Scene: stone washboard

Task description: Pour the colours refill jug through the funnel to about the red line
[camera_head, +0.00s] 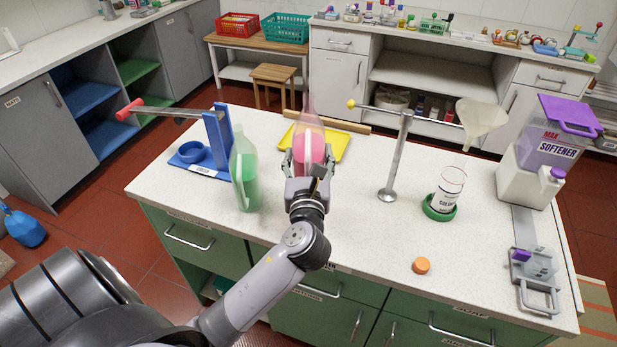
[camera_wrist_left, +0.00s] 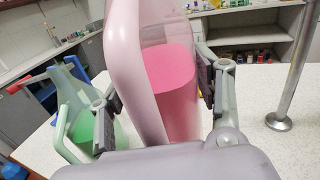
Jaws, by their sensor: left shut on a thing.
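My left gripper (camera_head: 308,172) is shut on a translucent jug with pink liquid (camera_head: 310,140). In the left wrist view the pink jug (camera_wrist_left: 172,90) stands roughly upright between the two fingers, its handle towards the camera. Its base is hidden, so I cannot tell whether it touches the counter. A pale funnel (camera_head: 482,122) hangs from a metal stand (camera_head: 399,160) to the right. Below it a clear container (camera_head: 448,190) with a white label sits in a green ring base (camera_head: 440,209). A red line is not clear at this size. My right gripper is not in view.
A green-filled jug (camera_head: 244,172) stands just left of my gripper, near a blue stand (camera_head: 216,140). A yellow tray (camera_head: 336,143) lies behind. An orange cap (camera_head: 421,265) and a softener dispenser (camera_head: 545,150) are at right. The counter front centre is clear.

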